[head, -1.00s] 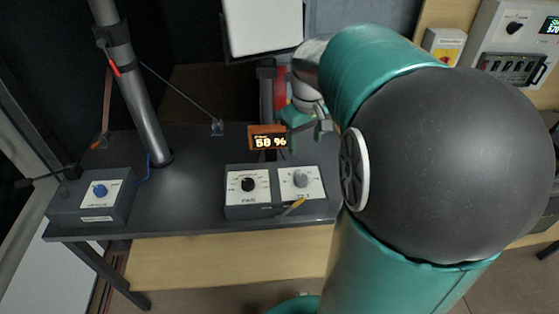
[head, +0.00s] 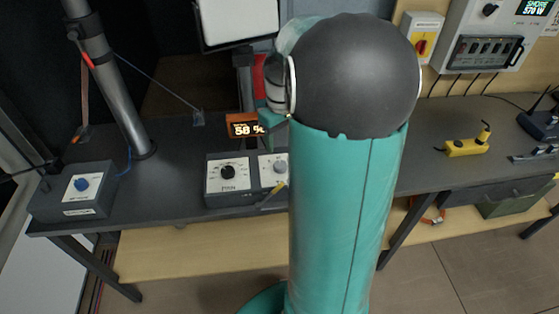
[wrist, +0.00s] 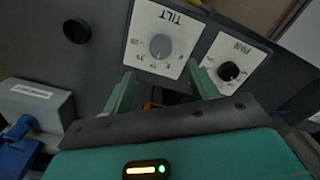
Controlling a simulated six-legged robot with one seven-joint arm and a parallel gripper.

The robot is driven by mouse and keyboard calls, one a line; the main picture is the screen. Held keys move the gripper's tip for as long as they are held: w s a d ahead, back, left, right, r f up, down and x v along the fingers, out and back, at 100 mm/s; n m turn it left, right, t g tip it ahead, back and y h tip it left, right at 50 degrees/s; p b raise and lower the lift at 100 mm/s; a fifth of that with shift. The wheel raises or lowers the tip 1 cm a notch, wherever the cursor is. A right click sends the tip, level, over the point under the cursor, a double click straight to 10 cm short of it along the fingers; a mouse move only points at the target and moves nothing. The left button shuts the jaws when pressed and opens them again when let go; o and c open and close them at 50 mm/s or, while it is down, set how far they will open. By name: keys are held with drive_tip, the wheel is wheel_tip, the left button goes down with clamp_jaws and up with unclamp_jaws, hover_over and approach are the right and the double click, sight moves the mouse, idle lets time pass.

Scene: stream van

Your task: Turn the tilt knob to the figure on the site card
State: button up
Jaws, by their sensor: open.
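The tilt knob (wrist: 160,46) is a grey dial on a white plate lettered TILT in the wrist view. It also shows in the head view, where the grey knob (head: 280,167) is close to my arm. Beside it is the black PAN knob (wrist: 228,71) on its own white plate. My gripper (wrist: 162,88) has its two green fingers spread apart, with nothing between them. The tilt knob lies beyond the fingertips and does not appear to be touched. I cannot make out a site card.
A box with a blue knob (head: 82,185) sits at the left of the table, near a grey pole (head: 118,95). A yellow tool (head: 467,144) lies on the right counter.

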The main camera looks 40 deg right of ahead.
sight(280, 164)
wheel_tip(280, 164, down, 9)
drive_tip(key=shift+a+f, duration=0.1)
idle(0.3)
drive_tip(key=c, duration=1)
